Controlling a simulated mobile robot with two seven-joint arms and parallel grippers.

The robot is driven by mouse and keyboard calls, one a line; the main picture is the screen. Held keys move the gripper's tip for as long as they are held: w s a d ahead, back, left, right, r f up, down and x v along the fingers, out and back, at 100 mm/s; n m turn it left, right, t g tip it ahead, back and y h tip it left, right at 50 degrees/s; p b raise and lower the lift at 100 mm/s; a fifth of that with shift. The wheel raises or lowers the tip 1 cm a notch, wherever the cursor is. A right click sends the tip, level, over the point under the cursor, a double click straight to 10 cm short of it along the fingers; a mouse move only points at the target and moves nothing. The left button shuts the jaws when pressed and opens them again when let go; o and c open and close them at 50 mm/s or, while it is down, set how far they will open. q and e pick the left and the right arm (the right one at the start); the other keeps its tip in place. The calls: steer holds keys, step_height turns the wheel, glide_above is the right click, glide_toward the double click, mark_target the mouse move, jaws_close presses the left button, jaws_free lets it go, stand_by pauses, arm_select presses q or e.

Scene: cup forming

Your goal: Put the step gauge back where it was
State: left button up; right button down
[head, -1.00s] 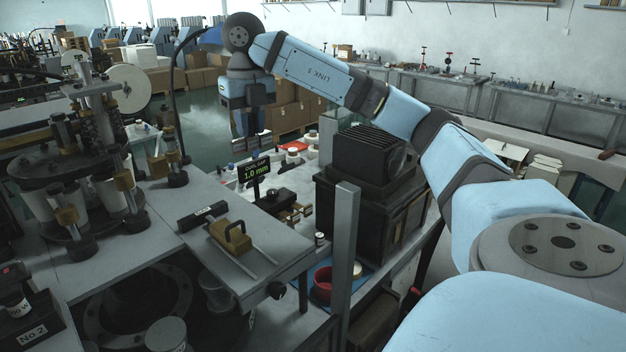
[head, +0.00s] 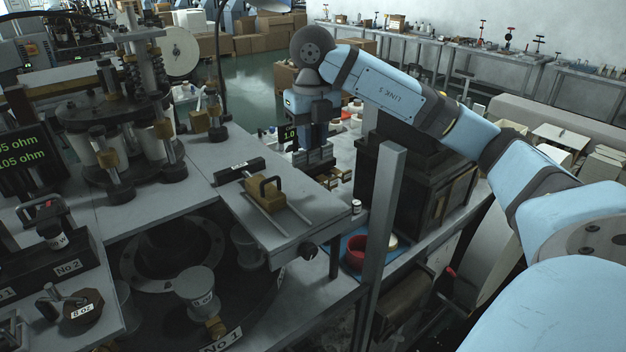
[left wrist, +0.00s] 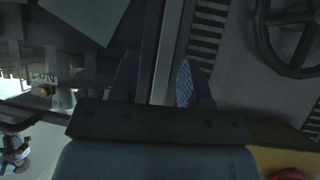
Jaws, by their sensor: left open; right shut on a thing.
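My right gripper (head: 316,160) points down over the back bench, just beyond the grey plate. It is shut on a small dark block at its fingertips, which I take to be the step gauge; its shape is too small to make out. Several small stepped blocks (head: 334,180) lie close below the fingertips; I cannot tell whether they touch. A display (head: 290,135) reading 1.0 is partly hidden behind this gripper. My left gripper (left wrist: 157,82) shows only in the left wrist view, open, its two fingers apart with nothing held between them.
A brass block with a black handle (head: 268,192) sits on the grey plate (head: 290,235). A grey upright post (head: 384,215) and a dark ribbed machine (head: 415,190) stand right of my right gripper. A red ring (head: 357,250) lies on a blue mat.

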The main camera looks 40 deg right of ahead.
mark_target(313, 148)
step_height(313, 148, down, 5)
step_height(313, 148, down, 4)
steer(key=shift+r+p, duration=0.25)
steer(key=shift+p, duration=0.05)
steer(key=shift+f, duration=0.3)
steer(key=shift+f, duration=0.2)
steer(key=c, duration=1)
jaws_free()
steer(key=shift+r, duration=0.2)
